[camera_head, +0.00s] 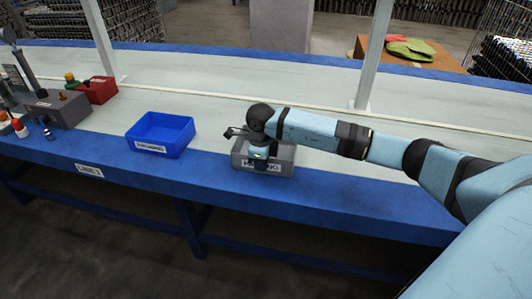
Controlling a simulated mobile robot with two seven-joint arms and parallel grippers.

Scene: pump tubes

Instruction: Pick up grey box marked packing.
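The grey box (284,163) with a white label sits on the blue-edged bench near its front edge, right of centre. The label is partly covered, so I cannot read all of it. My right gripper (256,157) is over the box and in front of its upper part. Its fingers are hidden or too small to tell whether they are open or touching the box. My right arm reaches in from the right. My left gripper is not in view.
A blue bin (160,133) with a label stands left of the grey box with a gap between. A red box (101,89) and a grey unit with knobs (62,110) are further left. A white post (372,60) rises behind. The bench behind the boxes is mostly clear.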

